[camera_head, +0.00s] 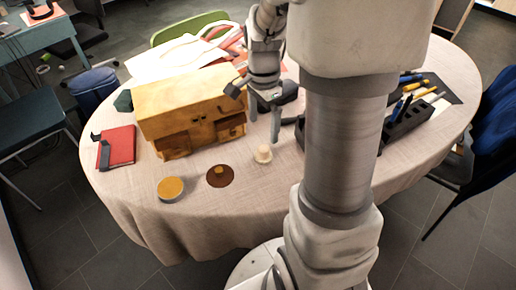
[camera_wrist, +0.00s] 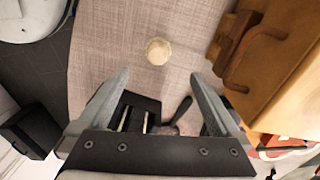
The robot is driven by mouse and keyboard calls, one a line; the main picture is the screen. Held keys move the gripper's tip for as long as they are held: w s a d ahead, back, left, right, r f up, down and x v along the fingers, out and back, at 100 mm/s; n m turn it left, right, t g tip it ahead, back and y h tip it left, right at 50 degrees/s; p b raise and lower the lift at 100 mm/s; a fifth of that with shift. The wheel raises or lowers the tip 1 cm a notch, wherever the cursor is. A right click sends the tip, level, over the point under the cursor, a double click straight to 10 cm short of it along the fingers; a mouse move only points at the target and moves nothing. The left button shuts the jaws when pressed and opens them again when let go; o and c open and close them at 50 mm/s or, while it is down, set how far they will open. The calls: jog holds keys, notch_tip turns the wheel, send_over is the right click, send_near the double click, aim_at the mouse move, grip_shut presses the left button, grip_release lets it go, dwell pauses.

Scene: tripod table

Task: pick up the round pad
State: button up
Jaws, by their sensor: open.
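Several round things stand near the table's front edge in the head view, and I cannot tell for sure which is the round pad. My gripper (camera_head: 264,120) is open and empty, pointing down above the table behind the cream piece. In the wrist view, the cream piece (camera_wrist: 158,51) lies just beyond the open fingertips (camera_wrist: 160,77), apart from them.
A wooden cabinet (camera_head: 190,105) with doors and handles stands close left of my gripper; it fills the right of the wrist view (camera_wrist: 283,65). A red book (camera_head: 117,147) lies at left. A dark organiser (camera_head: 408,122) with pens stands at right. The front cloth is clear between the discs.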

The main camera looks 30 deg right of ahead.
aim_at(264, 147)
notch_tip(264, 147, down, 4)
jog(key=shift+b, duration=0.5)
jog(key=shift+s+f+b, duration=0.15)
jog(key=shift+f+b, duration=0.45)
jog(key=shift+f, duration=0.8)
jog(key=shift+s+f+b, duration=0.15)
jog(key=shift+f+b, duration=0.45)
jog(key=shift+f, duration=0.75)
jog(key=shift+r, duration=0.1)
jog(key=c, duration=1.4)
jog(key=shift+c, duration=0.2)
notch_tip(264, 147, up, 10)
jog(key=p, duration=0.3)
jog(key=shift+p, duration=0.35)
